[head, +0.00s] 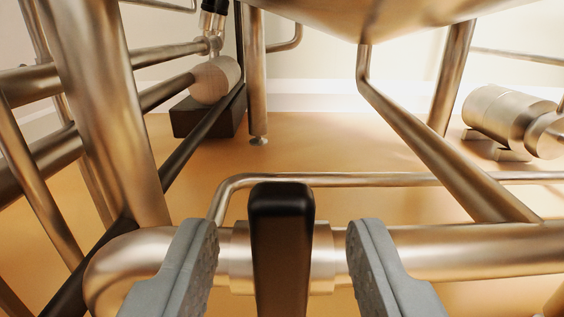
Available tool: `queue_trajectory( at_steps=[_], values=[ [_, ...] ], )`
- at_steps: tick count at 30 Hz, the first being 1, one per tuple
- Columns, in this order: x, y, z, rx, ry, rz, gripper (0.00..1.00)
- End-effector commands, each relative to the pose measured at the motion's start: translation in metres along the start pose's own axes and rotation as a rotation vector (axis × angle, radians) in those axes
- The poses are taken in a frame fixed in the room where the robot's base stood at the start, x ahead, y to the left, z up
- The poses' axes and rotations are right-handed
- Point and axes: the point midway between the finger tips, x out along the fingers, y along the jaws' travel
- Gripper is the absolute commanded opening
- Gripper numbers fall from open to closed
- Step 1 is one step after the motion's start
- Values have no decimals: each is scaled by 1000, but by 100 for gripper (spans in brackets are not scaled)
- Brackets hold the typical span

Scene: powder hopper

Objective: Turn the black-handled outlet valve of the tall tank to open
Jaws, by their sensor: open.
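The black valve handle (282,245) stands upright in the picture at the bottom middle, in front of a metal valve body (240,258) on a horizontal pipe. My gripper (282,240) is open, with one grey finger on each side of the handle. There is a visible gap between each finger and the handle. The lower end of the handle is cut off by the picture edge. The rounded underside of a metal tank (360,15) shows at the top; I cannot tell whether the valve belongs to it.
The horizontal pipe (450,250) runs right from the valve and bends down at left. A thick metal post (100,110) and several pipes crowd the left. A slanted pipe (430,135) crosses the right. A motor-like metal cylinder (505,115) sits at far right. Orange floor (320,130) lies open behind.

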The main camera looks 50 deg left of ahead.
Motion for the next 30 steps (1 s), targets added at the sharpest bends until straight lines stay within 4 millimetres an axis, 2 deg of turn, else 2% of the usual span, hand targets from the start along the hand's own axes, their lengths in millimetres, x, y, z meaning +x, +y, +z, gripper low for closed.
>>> queue_trajectory(
  at_steps=[1, 6, 17, 18, 24, 30],
  values=[
    [8, 0, 0, -1, 1, -1, 42],
    [22, 0, 0, -1, 0, 0, 42],
    [27, 0, 0, 0, 0, 0, 42],
    [27, 0, 0, 0, 0, 0, 40],
    [27, 0, 0, 0, 0, 0, 1],
    [27, 0, 0, -2, 0, 0, 0]
  ],
)
